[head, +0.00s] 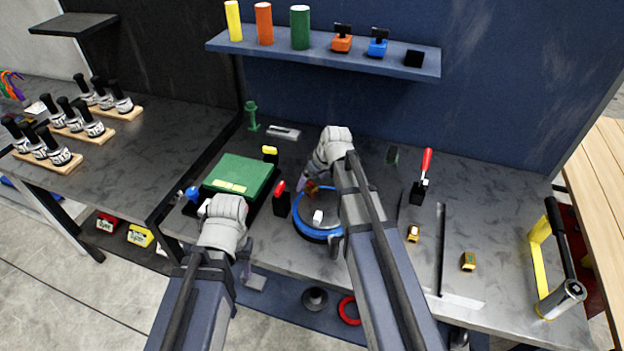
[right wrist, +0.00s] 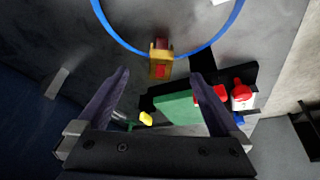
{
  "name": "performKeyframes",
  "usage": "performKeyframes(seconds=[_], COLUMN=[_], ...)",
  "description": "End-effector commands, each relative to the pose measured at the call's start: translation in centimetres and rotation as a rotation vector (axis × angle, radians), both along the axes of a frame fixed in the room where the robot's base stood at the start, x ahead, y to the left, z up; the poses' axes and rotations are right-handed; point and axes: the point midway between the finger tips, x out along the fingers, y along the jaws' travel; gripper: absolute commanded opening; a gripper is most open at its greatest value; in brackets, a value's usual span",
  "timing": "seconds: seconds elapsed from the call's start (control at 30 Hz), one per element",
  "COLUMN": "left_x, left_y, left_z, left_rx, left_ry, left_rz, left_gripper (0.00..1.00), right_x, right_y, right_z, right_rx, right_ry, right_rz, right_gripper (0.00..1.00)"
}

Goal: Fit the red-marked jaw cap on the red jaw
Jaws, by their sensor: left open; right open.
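The red-marked jaw cap (right wrist: 160,62), a yellow block with a red patch, lies ahead of my right gripper (right wrist: 115,85), within or beside the blue ring. My right gripper is open and empty, its fingers apart and short of the cap. In the head view my right gripper (head: 307,184) is above the ring's far left side, partly hiding the cap. The red jaw (head: 281,203), a black block with a red top, stands between the green block and the ring. My left gripper (head: 246,262) is open near the table's front edge.
The blue ring (head: 302,228) holds a white cube (head: 318,216). Two small yellow blocks (head: 413,233) (head: 468,261) and a red-handled clamp (head: 423,175) stand to the right.

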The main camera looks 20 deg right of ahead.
Motion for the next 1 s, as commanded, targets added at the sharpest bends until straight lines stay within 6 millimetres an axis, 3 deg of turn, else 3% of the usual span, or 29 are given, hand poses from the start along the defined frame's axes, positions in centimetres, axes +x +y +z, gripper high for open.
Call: performKeyframes(seconds=[0.6, 1.0], left_x=[0.0, 0.0], left_y=[0.0, 0.0], left_z=[5.1, 5.3], left_rx=[-0.001, -0.001], left_ry=[0.0, 0.0], left_rz=[0.002, 0.003], left_gripper=[0.5, 0.5], right_x=[-0.7, -0.8], right_y=[-0.4, -0.4], right_z=[5.1, 5.3], right_rx=[0.0, 0.0], right_ry=[0.0, 0.0], right_rz=[-0.001, 0.0], right_gripper=[1.0, 1.0])
